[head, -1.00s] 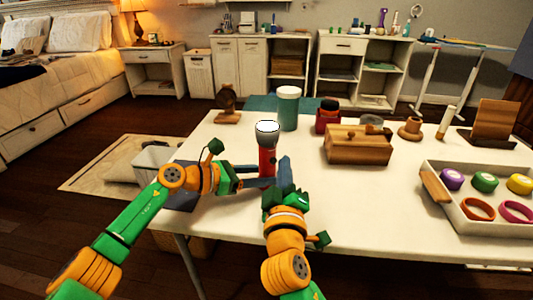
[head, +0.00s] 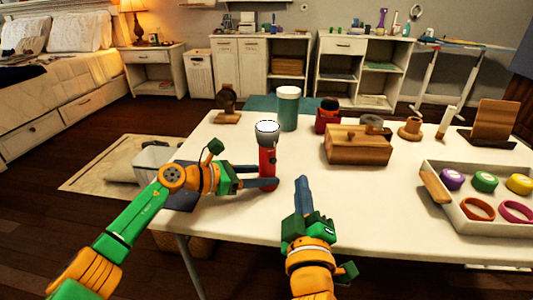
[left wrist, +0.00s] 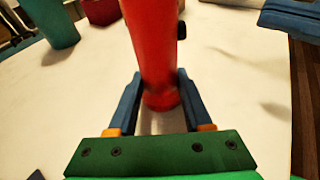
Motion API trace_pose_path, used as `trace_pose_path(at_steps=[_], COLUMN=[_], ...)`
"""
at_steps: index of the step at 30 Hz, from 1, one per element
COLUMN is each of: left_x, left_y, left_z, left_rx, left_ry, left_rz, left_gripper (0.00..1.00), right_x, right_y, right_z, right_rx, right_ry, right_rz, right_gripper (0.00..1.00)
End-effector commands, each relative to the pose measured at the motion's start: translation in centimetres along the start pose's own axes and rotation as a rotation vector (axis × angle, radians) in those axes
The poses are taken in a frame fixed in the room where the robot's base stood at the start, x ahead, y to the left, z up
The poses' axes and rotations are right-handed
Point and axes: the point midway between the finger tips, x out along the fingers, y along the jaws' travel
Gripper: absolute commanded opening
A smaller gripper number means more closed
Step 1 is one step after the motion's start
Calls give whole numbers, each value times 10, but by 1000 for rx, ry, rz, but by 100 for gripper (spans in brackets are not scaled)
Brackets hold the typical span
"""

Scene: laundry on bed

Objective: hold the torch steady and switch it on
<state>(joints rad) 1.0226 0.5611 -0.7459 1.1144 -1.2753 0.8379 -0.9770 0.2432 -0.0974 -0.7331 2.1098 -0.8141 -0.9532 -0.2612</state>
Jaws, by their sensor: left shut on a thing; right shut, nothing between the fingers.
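The red torch (head: 267,162) with a grey-white head stands upright near the left front of the white table. My left gripper (head: 272,183) is shut on the lower part of its body. The left wrist view shows the red torch body (left wrist: 155,45) between the two blue fingers, with a small dark switch (left wrist: 181,30) on its right side. I cannot tell whether the torch is lit. My right gripper (head: 303,181) is shut and empty, to the right of the torch and apart from it.
A wooden box (head: 358,148) stands right of the torch. Behind are a teal cup with a white lid (head: 288,110) and a red jar (head: 327,117). A white tray (head: 480,220) with coloured rings and lids is at the right. The table's middle front is clear.

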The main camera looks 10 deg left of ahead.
Motion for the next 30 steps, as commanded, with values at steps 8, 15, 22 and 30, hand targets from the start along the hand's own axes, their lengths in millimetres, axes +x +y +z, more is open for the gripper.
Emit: trace_pose_path(at_steps=[8,15,22,30], left_x=[0,0,-22,-95], left_y=[0,0,2,0], left_z=[0,0,-1,-1], left_rx=[0,0,1,1], left_ry=[0,0,0,4], left_rz=[0,0,4,3], left_gripper=[74,85,85,85], right_x=[0,1,1,1], right_y=[0,1,1,1], right_z=[0,0,0,0], right_rx=[-1,-1,-1,-1], right_ry=[0,0,0,0], right_rz=[2,2,2,2], right_gripper=[0,0,0,0])
